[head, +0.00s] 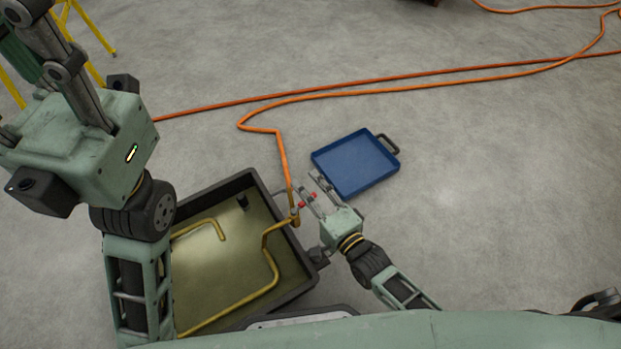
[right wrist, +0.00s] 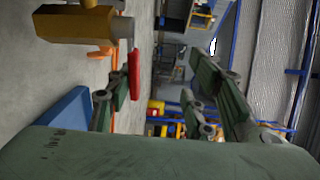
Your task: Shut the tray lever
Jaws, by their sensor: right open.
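The tray lever (head: 308,199) is a small red handle on a brass valve (head: 295,217) at the right rim of the black tray (head: 236,183). My right gripper (head: 308,181) is open at the lever, its fingers pointing up and left in the head view. In the right wrist view the red lever (right wrist: 134,73) shows close beside the left finger, and the brass valve (right wrist: 75,25) is at upper left. I cannot tell whether the finger touches the lever. My left gripper (head: 42,58) is at the upper left, its fingertips partly cut off, away from the lever.
The black tray holds murky liquid and a bent brass pipe (head: 269,262). An orange hose (head: 282,160) runs from the valve across the floor. A blue tray (head: 356,165) with a dark handle lies just beyond my right gripper.

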